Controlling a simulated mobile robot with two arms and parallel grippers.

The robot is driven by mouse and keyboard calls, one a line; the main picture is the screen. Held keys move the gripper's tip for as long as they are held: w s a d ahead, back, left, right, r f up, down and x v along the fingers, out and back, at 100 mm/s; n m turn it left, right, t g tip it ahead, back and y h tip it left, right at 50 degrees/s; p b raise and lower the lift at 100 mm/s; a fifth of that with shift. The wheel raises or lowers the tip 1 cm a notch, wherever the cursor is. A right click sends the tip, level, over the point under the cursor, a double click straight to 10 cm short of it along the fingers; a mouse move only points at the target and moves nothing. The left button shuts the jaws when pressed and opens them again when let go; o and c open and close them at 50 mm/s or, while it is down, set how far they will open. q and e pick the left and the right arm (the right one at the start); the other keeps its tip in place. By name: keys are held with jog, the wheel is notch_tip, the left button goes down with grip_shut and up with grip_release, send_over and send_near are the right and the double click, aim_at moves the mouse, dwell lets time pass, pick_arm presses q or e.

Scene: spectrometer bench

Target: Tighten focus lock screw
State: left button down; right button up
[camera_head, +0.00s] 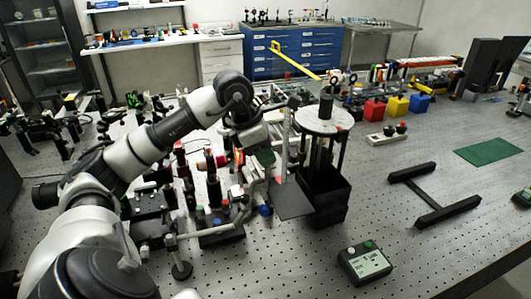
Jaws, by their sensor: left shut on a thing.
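My left arm comes in from the left and bends down at the wrist. My left gripper (264,157) is low over the crowded optics, just left of the round-topped stand. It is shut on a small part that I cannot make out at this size. I cannot pick out the focus lock screw for certain; the gripper and nearby posts hide much of that spot. A grey upright bracket with a flat plate (293,200) stands right beside the gripper. My right gripper is not in view.
The round-topped stand (323,119) rises from a black box (323,193). Red-topped posts and optics crowd the area left of it. A small display box (364,263) and a black H-shaped frame (434,192) lie to the right, with bare perforated bench (400,225) between.

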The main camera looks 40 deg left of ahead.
pick_arm(q)
jog(key=m+g, duration=0.1)
jog(key=m, duration=0.1)
jog(key=m+h, duration=0.1)
jog(key=m, duration=0.2)
jog(key=shift+w+a+r+g+p, duration=0.1)
jog(key=shift+w+r+g+p, duration=0.05)
jog(key=shift+g+p, duration=0.25)
jog(key=shift+w+m+g+h, duration=0.1)
jog(key=shift+m+g+h, duration=0.35)
jog(key=shift+m, duration=1.35)
jog(key=shift+g, duration=0.25)
jog(key=shift+m, duration=0.3)
jog(key=c, duration=1.1)
grip_release()
jog(key=shift+p+v, duration=0.6)
jog(key=shift+v, duration=4.8)
